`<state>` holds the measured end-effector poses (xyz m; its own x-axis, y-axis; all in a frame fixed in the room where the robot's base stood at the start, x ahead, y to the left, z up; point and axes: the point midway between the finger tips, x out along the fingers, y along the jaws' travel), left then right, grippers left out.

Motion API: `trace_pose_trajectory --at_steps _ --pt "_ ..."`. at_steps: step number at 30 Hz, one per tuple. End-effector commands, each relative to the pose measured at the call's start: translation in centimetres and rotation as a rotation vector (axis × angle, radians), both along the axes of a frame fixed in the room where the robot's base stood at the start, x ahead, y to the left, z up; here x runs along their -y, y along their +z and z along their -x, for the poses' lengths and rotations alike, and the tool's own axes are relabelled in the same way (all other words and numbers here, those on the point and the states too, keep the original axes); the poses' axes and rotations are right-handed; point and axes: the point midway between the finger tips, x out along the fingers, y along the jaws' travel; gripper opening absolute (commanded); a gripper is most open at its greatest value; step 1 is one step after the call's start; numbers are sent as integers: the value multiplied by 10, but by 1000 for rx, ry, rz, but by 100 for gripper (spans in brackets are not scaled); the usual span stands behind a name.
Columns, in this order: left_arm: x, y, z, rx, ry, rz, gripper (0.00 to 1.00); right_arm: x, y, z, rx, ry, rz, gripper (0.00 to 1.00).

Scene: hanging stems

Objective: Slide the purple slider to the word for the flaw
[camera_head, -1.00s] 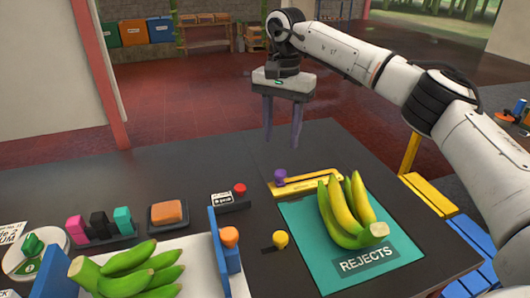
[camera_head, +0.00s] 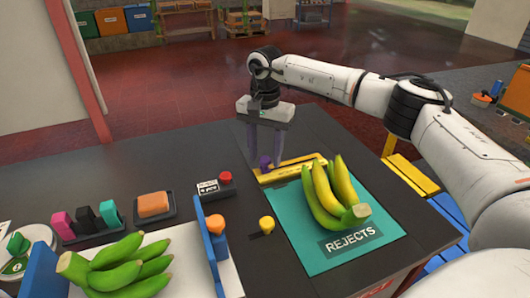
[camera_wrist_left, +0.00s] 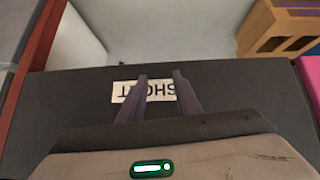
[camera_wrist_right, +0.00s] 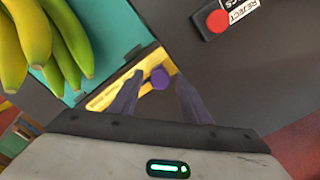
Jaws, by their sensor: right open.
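The purple slider (camera_head: 265,162) is a small round knob at the left end of a yellow track (camera_head: 298,172) behind the teal mat. Dark lettering on the track is too small to read. My right gripper (camera_head: 266,164) points down with its fingers open around or just above the knob; contact is unclear. In the right wrist view the purple knob (camera_wrist_right: 159,78) shows between and slightly beyond the open fingertips (camera_wrist_right: 157,80). My left gripper (camera_wrist_left: 160,76) shows only in its wrist view, its fingers a little apart and empty over a white card (camera_wrist_left: 130,92) reading SHORT, upside down.
Green and yellow bananas (camera_head: 332,195) lie on the teal REJECTS mat (camera_head: 310,245), close to the track. A red button box (camera_head: 214,188), orange block (camera_head: 155,204) and yellow knob (camera_head: 266,225) stand left. Green bananas (camera_head: 118,265) lie front left.

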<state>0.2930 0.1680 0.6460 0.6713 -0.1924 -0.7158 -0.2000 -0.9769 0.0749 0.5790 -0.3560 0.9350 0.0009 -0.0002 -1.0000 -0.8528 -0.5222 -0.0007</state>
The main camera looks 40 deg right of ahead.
Motion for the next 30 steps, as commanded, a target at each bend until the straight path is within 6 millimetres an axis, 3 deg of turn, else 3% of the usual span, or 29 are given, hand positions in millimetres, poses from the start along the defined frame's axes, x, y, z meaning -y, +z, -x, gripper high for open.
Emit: trace_pose_trajectory --at_steps 2,10,17,25,30 --pt "0 1 -1 3 0 0 31 0 0 0 0 0 0 43" --pt "0 2 -4 9 0 1 31 0 0 0 -1 0 0 0" --pt "0 3 -4 9 1 0 31 7 1 2 -1 -3 0 0" --pt "0 11 -4 8 1 0 31 68 2 16 -1 -7 0 0" --pt "0 13 -4 8 1 0 31 93 1 23 -1 -3 0 0"
